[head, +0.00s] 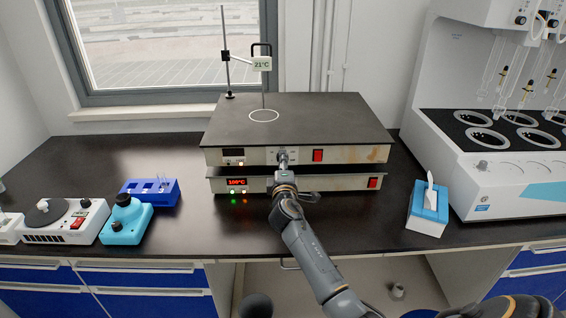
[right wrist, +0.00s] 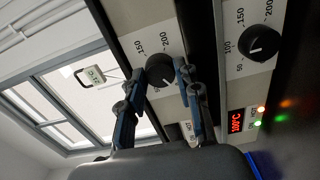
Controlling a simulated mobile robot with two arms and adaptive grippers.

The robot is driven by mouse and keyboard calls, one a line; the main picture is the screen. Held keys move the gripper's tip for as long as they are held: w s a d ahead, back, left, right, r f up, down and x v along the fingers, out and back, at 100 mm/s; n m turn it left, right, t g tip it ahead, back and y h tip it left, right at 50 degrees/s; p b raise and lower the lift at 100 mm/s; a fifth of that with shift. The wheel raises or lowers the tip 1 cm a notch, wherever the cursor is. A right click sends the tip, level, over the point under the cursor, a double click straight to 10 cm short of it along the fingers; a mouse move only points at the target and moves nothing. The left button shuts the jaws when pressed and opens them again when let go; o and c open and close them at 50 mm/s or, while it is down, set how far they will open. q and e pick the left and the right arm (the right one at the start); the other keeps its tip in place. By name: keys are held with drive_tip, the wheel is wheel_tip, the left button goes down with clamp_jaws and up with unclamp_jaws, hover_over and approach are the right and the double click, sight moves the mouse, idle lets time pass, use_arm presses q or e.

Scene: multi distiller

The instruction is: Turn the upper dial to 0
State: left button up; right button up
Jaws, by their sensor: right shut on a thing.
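The upper dial (right wrist: 160,68) is a black round knob on the front panel of the upper hot plate (head: 350,154). My right gripper (head: 283,160) is in front of that panel, and its fingers (right wrist: 158,78) are shut on the upper dial, one on each side, in the right wrist view. Numbers 150 and 200 show beside the dial; its pointer is too small to read surely. In the head view the gripper covers the dial. My left gripper is not in view.
The lower hot plate (head: 334,184) has its own black dial (right wrist: 261,43) close by and a lit red display (head: 237,182) reading 100°C. A stand (head: 226,60) holds a 21°C sensor (head: 262,64). A tissue box (head: 428,212) stands right, a blue device (head: 126,218) left.

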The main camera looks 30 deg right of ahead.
drive_tip(key=shift+r, duration=0.15)
idle(0.3)
drive_tip(key=o, duration=1.2)
drive_tip(key=shift+c, duration=0.2)
drive_tip(key=v, duration=1.2)
